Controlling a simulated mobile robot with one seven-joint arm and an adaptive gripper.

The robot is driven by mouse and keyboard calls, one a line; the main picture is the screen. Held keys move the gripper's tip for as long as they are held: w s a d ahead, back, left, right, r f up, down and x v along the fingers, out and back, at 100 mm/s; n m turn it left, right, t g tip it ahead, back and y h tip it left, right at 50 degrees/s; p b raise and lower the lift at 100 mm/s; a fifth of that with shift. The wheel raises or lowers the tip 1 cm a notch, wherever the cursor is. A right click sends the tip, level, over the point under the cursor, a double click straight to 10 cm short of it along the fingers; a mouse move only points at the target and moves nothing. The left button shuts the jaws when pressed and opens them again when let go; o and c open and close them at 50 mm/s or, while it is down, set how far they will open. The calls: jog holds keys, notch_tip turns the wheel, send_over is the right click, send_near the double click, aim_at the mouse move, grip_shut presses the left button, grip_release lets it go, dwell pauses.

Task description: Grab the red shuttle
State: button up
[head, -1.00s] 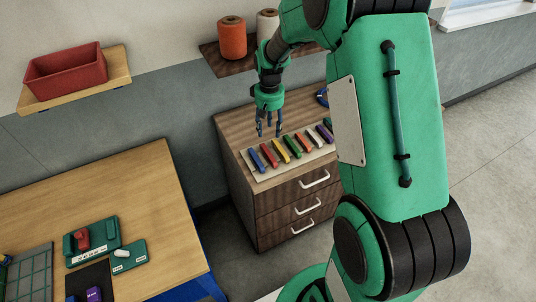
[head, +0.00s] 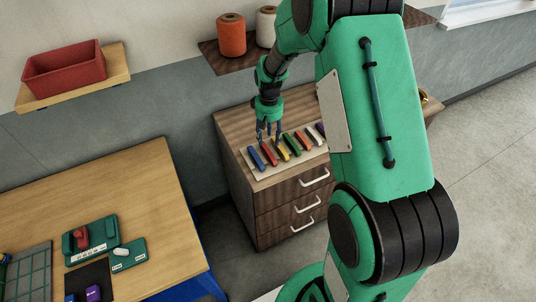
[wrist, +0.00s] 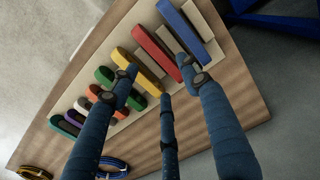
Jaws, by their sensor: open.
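The red shuttle (head: 268,152) lies between the blue shuttle (head: 255,158) and the yellow shuttle (head: 281,149) in a row on a pale board (head: 262,176) atop the drawer cabinet. In the wrist view the red shuttle (wrist: 157,52) runs diagonally near the upper middle. My gripper (head: 269,136) is above the left part of the row. Its three blue fingers are apart and empty. In the wrist view my gripper (wrist: 161,80) has one fingertip over the yellow shuttle and another near the red shuttle's lower end. Contact cannot be told.
Green, orange, white and purple shuttles continue the row to the right, partly behind my arm. The wooden drawer cabinet (head: 275,216) has white handles. A shelf with an orange spool (head: 231,36) hangs above. A table (head: 150,190) stands at left, below a red bin (head: 65,68).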

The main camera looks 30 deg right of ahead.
aim_at(269, 150)
jog(key=shift+f, duration=1.3)
jog(key=shift+f+b, duration=0.35)
jog(key=shift+f, duration=2.25)
jog(key=c, duration=1.2)
